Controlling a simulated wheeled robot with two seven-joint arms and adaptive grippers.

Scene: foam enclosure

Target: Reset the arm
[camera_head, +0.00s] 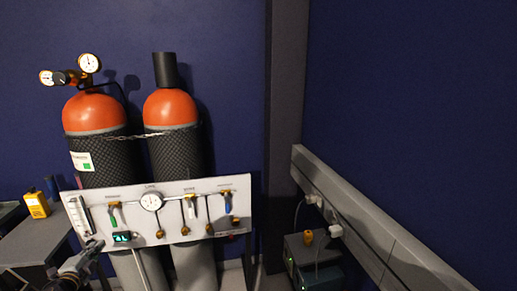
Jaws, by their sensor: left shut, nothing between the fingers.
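My left gripper (93,247) is at the lower left of the head view, with its arm coming in from the bottom left. It is small and dark here, in front of the lower left part of the white valve panel (170,204). Its fingers are shut with nothing between them. I cannot tell whether it touches the panel. My right gripper is not in view.
Two orange-topped gas cylinders (96,112) stand behind the panel, held by a chain. A grey bench (38,243) with a yellow device (37,205) is at the left. A grey wall rail (365,226) and dark boxes (300,248) are at the right.

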